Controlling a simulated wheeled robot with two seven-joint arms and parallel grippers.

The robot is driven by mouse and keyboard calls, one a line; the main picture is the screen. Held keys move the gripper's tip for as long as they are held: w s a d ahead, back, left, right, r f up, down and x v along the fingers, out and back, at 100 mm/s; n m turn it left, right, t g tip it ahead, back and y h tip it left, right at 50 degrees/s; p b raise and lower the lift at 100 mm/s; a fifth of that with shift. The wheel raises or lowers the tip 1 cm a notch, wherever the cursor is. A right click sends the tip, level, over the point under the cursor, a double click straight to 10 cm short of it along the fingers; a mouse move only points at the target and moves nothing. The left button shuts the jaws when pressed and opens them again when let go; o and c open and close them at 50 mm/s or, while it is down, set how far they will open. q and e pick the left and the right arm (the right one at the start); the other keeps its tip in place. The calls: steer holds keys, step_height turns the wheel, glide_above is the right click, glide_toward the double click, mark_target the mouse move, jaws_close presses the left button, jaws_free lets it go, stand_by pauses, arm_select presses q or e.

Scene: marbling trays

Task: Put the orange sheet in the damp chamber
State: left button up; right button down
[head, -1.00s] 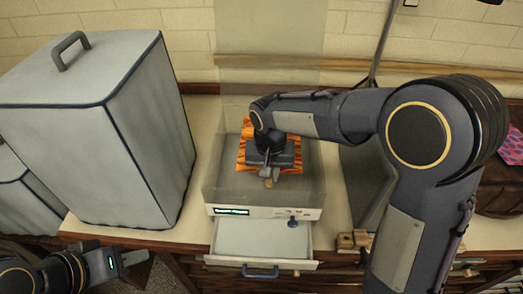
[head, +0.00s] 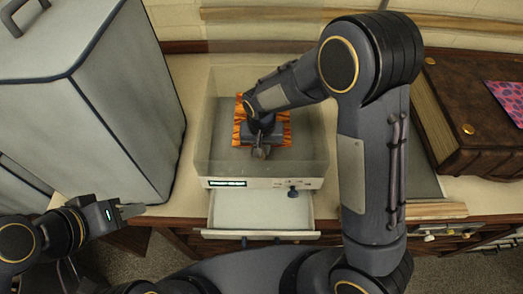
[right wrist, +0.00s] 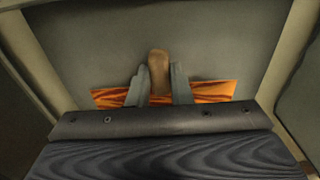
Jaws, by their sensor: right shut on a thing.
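The orange sheet (head: 239,132), marbled with dark streaks, shows within the translucent walls of the box-like chamber (head: 310,150), which I take for the damp chamber. My right gripper (head: 262,152) reaches in from above and hides much of the sheet. In the right wrist view the right gripper (right wrist: 158,85) is shut on a brown rounded handle (right wrist: 158,65). The orange sheet (right wrist: 215,91) shows behind and either side of the fingers; whether it touches the floor I cannot tell. My left gripper (head: 132,211) is at the lower left, away from the chamber, its finger gap unclear.
A drawer (head: 260,212) stands out below the chamber's front panel. A large grey covered box (head: 110,120) is left of the chamber. A thick brown book-like case (head: 465,95) with a pink patterned sheet (head: 508,98) is at the right. Pale walls flank my right gripper closely.

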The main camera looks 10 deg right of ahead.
steer(key=shift+f, duration=1.55)
steer(key=shift+f, duration=0.2)
steer(key=c, duration=1.3)
jaws_free()
steer(key=shift+r, duration=0.15)
